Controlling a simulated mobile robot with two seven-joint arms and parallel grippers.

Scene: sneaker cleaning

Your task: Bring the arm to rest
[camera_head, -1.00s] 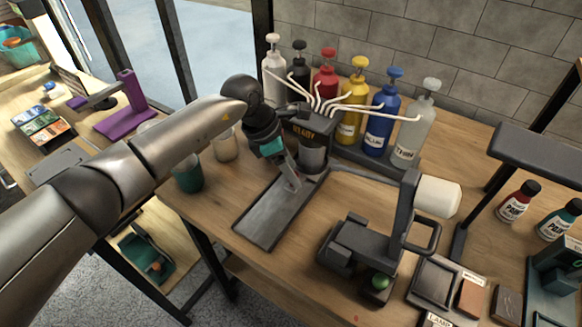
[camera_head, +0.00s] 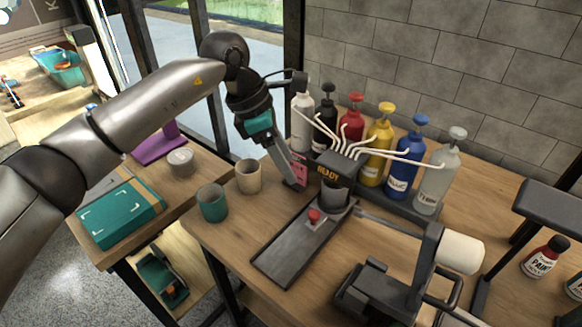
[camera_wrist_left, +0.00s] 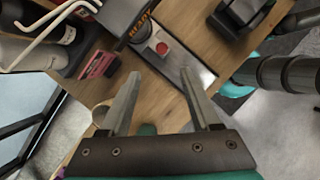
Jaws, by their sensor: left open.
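My left arm comes in from the left in the head view. Its gripper (camera_head: 296,180) points down beside the paint dispenser (camera_head: 336,170), at the dispenser's left, near a small pink-red item (camera_head: 299,168). In the left wrist view the gripper (camera_wrist_left: 160,82) has its two fingers spread with nothing between them. Beyond them are the dispenser's dark plate (camera_wrist_left: 180,58) and its red button (camera_wrist_left: 162,48). The pink-red item also shows in the wrist view (camera_wrist_left: 98,64), left of the fingers. My right gripper is not in view.
Several pump bottles (camera_head: 403,160) stand behind the dispenser. A beige cup (camera_head: 248,177) and a teal cup (camera_head: 212,204) stand left of the gripper. A dark device with a white roller (camera_head: 459,248) is at the right. A teal box (camera_head: 120,212) lies on the left table.

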